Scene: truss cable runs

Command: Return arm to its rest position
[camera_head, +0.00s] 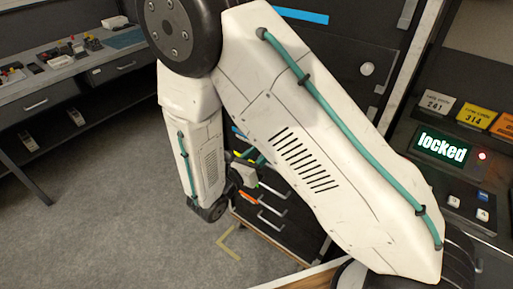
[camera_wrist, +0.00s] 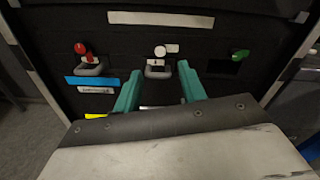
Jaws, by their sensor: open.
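My gripper (camera_wrist: 160,71) shows in the wrist view as two teal fingers standing apart, with nothing between them. They point at a dark panel (camera_wrist: 125,45) that carries a red-knobbed lever (camera_wrist: 82,50), a white-knobbed lever (camera_wrist: 159,52) and a green knob (camera_wrist: 240,55). I cannot tell how far the fingertips are from the panel. In the head view my white arm (camera_head: 290,130) is folded, its elbow at the top and its forearm hanging down; the gripper is not clearly seen there.
A lit display (camera_head: 442,147) at the right reads "locked", with a red light beside it and buttons below. A workbench (camera_head: 70,62) with small items stands at the left. A drawer cabinet (camera_head: 275,195) is behind my arm. Grey floor (camera_head: 120,210) at the left is clear.

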